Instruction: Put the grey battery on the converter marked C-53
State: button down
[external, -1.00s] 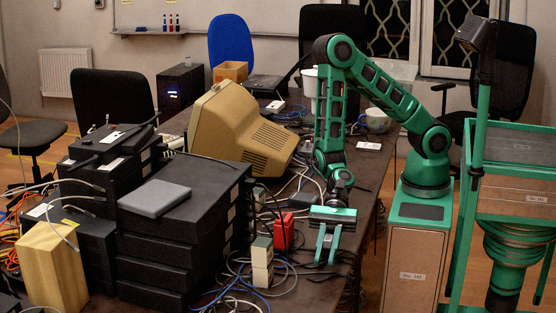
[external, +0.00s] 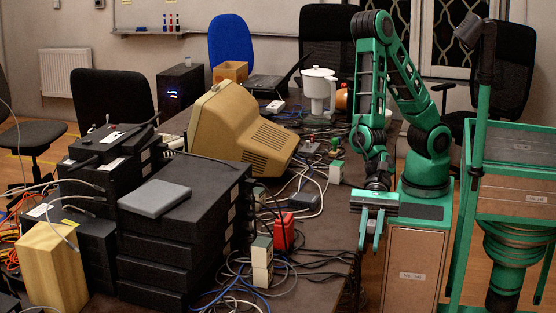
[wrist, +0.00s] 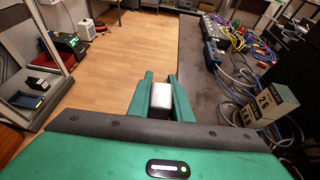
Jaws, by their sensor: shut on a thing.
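My gripper (external: 370,234) hangs fingers-down by the right edge of the table in the external view. In the wrist view its two green fingers (wrist: 161,98) are shut on a small pale grey block with a dark near face, which looks like the grey battery (wrist: 161,96). The block is hard to make out in the external view. No label reading C-53 is legible in either view, so I cannot tell which thing is that converter.
The cluttered table (wrist: 198,82) lies right of my gripper in the wrist view, with cables and stacked numbered blocks (wrist: 268,103). A red block (external: 283,232), beige monitor (external: 238,135) and black boxes (external: 180,235) stand on it. Open wooden floor (wrist: 135,45) shows ahead.

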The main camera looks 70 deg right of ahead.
aim_at(371, 220)
notch_tip(371, 220, up, 5)
jog(key=shift+r, duration=0.1)
jog(key=w+d+f+m+t, duration=0.1)
jog(key=w+d+f, duration=0.1)
jog(key=w+d, duration=0.65)
jog(key=w+d+f, duration=0.1)
jog(key=w+d, duration=0.5)
jog(key=w, duration=0.5)
jog(key=w+d+r, duration=0.1)
jog(key=w+d, duration=0.3)
jog(key=d, duration=0.7)
jog(key=w+d+r, duration=0.1)
jog(key=w+d, duration=0.3)
jog(key=d, duration=0.7)
jog(key=shift+f, duration=6.15)
jog(key=shift+f, duration=0.1)
jog(key=c, duration=1.6)
grip_release()
